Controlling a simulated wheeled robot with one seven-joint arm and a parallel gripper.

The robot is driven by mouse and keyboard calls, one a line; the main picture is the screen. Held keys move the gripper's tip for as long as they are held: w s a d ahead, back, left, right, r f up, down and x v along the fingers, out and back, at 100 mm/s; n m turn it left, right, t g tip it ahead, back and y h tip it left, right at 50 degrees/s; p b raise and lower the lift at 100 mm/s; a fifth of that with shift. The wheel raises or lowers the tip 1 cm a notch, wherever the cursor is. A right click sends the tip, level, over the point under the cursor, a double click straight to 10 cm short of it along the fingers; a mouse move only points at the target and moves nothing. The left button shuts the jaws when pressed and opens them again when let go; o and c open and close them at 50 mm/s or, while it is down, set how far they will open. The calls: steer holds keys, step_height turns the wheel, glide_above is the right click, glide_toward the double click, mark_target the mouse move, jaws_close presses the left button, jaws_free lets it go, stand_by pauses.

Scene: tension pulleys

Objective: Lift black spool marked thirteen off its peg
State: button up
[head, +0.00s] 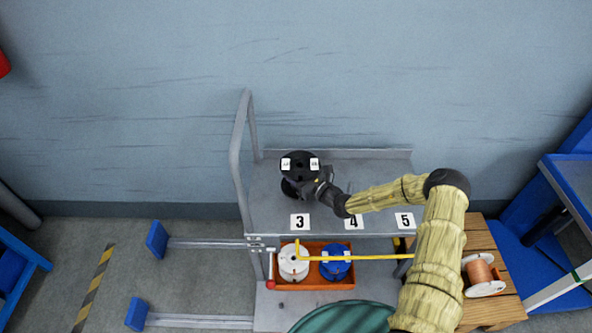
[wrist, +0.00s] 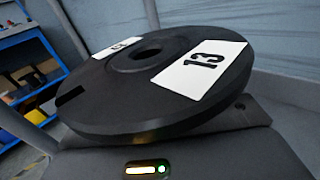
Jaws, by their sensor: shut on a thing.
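The black spool (head: 300,162) is above the cart's top shelf at its left end, over the number 3 label. White labels show on its upper flange, and the wrist view reads 13 on the spool (wrist: 125,93). There its top face looks tilted, with the round centre hole showing. My gripper (head: 311,187) reaches in from the right and is shut on the spool below the upper flange. The fingertips are hidden by the spool. I cannot see the peg or tell whether the spool's bottom is clear of it.
The cart (head: 268,215) has an upright handle (head: 240,150) close left of the spool. Labels 3, 4 and 5 line its front edge. An orange bin (head: 312,283) below holds a white spool (head: 293,266) and a blue spool (head: 337,266). A wooden crate (head: 500,310) bears a copper spool (head: 480,272).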

mark_target(298, 164)
steer(key=shift+r, duration=0.15)
steer(key=shift+r+p, duration=1.7)
steer(key=shift+p, duration=0.4)
steer(key=shift+p, duration=0.35)
steer(key=shift+r, duration=0.1)
steer(key=shift+r+p, duration=1.65)
steer(key=shift+p, duration=0.4)
steer(key=shift+r+p, duration=1.55)
steer(key=shift+p, duration=0.25)
